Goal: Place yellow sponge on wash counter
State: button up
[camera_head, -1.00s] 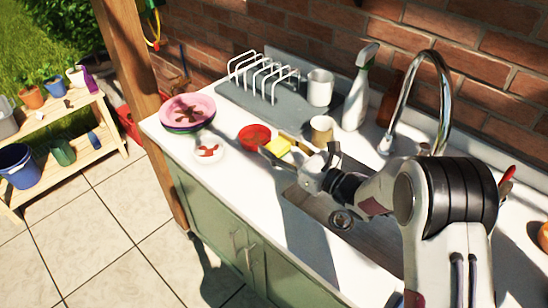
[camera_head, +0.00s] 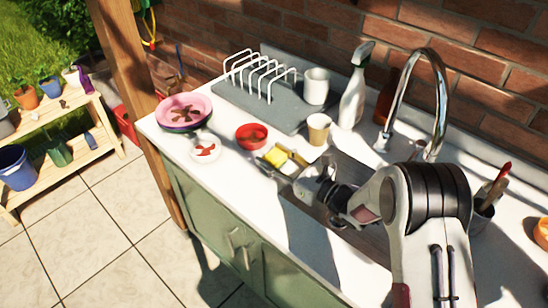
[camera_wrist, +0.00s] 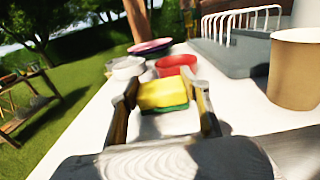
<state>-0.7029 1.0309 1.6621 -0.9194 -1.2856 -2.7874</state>
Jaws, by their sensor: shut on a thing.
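The yellow sponge (camera_head: 276,156) has a green underside, seen in the wrist view (camera_wrist: 163,95). My gripper (camera_head: 282,160) is shut on it, with one finger on each side; the fingers also show in the wrist view (camera_wrist: 162,100). The sponge is over the white wash counter (camera_head: 238,176), between the red bowl and the sink. I cannot tell for certain whether its underside touches the counter.
A red bowl (camera_head: 251,137) and a tan cup (camera_head: 318,129) stand close by. Behind are a grey drying mat with a white rack (camera_head: 262,76), a white mug (camera_head: 316,86) and a spray bottle (camera_head: 354,90).

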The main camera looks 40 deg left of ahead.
jog(key=shift+f, duration=0.35)
jog(key=o, duration=0.8)
jog(key=shift+c, duration=0.2)
jog(key=shift+r, duration=0.15)
jog(key=d, duration=1.2)
jog(key=shift+o, duration=0.3)
